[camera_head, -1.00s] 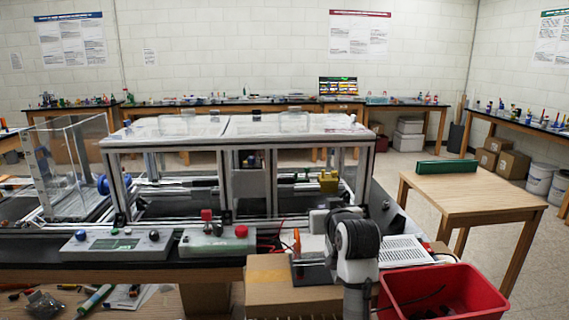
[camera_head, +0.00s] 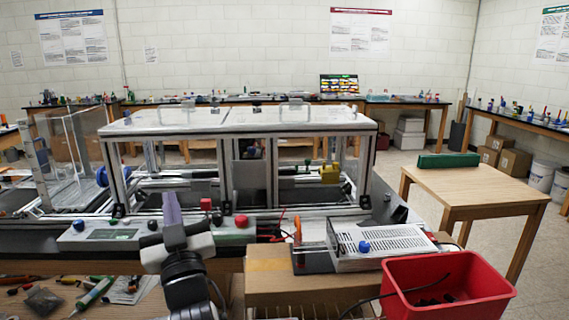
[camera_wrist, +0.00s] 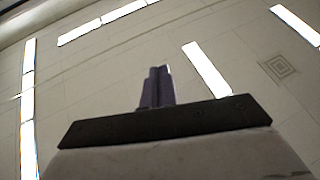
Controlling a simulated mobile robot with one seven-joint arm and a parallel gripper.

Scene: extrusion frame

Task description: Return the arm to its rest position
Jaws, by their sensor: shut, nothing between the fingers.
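My gripper (camera_head: 172,208) shows in the head view at the lower middle left, with its purple-grey fingers together and pointing up. It stands in front of the control boxes on the bench and hides part of them. In the wrist view the fingers (camera_wrist: 157,86) are shut and empty, pointing up toward the ceiling with its bright light strips. My arm's dark wrist link rises from the bottom edge of the head view, below the gripper.
The extrusion frame (camera_head: 221,185) with clear top panels stands behind my gripper. A grey control box (camera_head: 100,236) sits at left. A white slotted unit (camera_head: 385,245), a red bin (camera_head: 448,290) and a cardboard box (camera_head: 300,291) lie to the right. A wooden table (camera_head: 480,185) stands farther right.

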